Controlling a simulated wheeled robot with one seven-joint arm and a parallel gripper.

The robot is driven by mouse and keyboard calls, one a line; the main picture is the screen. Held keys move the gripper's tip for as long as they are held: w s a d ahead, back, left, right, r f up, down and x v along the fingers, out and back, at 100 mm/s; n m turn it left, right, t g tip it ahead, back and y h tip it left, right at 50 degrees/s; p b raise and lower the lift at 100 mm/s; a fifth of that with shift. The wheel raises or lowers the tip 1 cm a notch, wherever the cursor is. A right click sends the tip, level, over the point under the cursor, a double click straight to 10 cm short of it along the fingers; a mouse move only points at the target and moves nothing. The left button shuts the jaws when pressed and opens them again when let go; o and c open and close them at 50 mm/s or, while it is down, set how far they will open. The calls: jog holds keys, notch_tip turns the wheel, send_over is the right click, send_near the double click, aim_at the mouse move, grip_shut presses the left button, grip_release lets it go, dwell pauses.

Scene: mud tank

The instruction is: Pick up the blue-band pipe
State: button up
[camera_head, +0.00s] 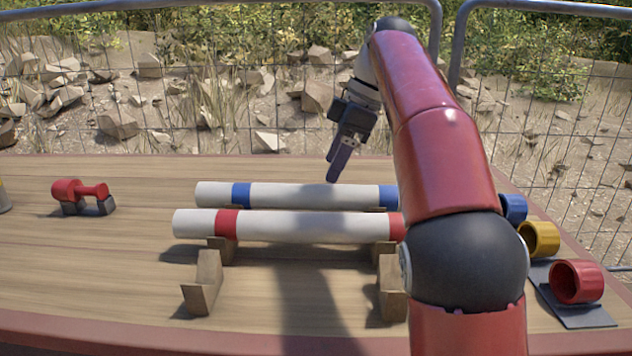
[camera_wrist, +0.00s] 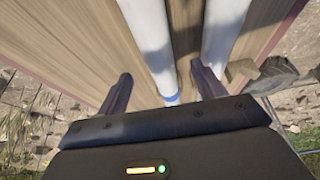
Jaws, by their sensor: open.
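The blue-band pipe (camera_head: 310,195) is white with a blue band near each end. It lies across the table behind the red-band pipe (camera_head: 300,227). My gripper (camera_head: 334,175) is over the blue-band pipe, right of its middle, with its fingers pointing down. In the wrist view my gripper (camera_wrist: 160,88) is open and empty. There the blue-band pipe (camera_wrist: 152,42) runs between the two fingers, with a blue band showing near the gripper body. The red-band pipe (camera_wrist: 223,30) lies to the right in that view. Contact between fingers and pipe cannot be told.
Wooden supports (camera_head: 203,284) stand at the front near both pipe ends. Blue (camera_head: 513,208), yellow (camera_head: 541,239) and red (camera_head: 577,281) rings stand at the right, partly behind my arm. A red tool (camera_head: 82,192) sits at left. A wire fence (camera_head: 225,100) stands behind the table.

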aim_at(321, 186)
jog(key=shift+w+a+f, duration=0.15)
jog(key=shift+w+f, duration=0.1)
jog(key=shift+x, duration=3.55)
jog(key=c, duration=1.3)
jog(key=shift+r, duration=0.15)
notch_tip(321, 186, up, 8)
jog(key=shift+r, duration=0.9)
